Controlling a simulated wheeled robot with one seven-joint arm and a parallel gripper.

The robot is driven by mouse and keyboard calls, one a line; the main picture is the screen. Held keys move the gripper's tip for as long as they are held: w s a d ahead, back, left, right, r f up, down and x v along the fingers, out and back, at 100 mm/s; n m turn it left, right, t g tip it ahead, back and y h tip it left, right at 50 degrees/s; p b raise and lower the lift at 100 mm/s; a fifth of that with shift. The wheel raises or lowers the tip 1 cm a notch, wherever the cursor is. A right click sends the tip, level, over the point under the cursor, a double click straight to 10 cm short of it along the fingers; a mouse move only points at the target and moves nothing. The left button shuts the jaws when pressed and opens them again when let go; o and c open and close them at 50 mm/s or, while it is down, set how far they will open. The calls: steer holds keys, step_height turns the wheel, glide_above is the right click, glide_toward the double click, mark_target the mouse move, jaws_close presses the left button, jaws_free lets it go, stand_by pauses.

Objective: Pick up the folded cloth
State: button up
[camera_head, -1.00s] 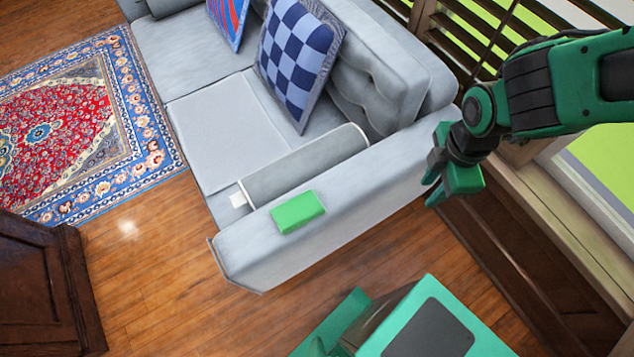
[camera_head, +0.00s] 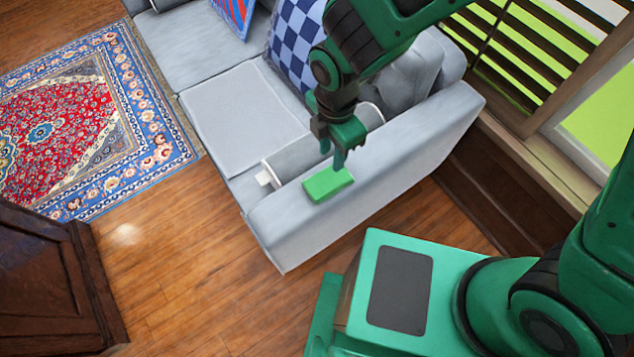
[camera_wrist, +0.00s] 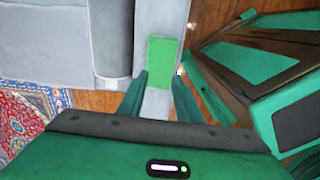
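The folded cloth (camera_head: 327,185) is a bright green flat block lying on the armrest of the grey sofa. In the wrist view the cloth (camera_wrist: 161,60) lies ahead of the fingertips, roughly in line with the space between them. My gripper (camera_head: 340,163) is just above and behind the cloth in the head view, pointing down. In the wrist view its two fingers (camera_wrist: 160,80) are apart with nothing between them. I cannot tell exactly how high the fingertips are above the cloth.
The grey sofa (camera_head: 310,228) has a grey bolster (camera_head: 295,158) beside the armrest and a blue checked pillow (camera_head: 292,45). A patterned rug (camera_head: 70,125) lies at left. A dark wood cabinet (camera_head: 50,290) stands at lower left. A window with slats (camera_head: 510,60) is at right.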

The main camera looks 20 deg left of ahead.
mark_target(329, 178)
steer(key=shift+a, duration=0.1)
steer(key=o, duration=0.9)
steer(key=shift+c, duration=0.2)
steer(key=o, duration=0.3)
steer(key=shift+f, duration=0.15)
steer(key=shift+o, duration=0.2)
steer(key=shift+s+f, duration=0.15)
steer(key=shift+f, duration=5.1)
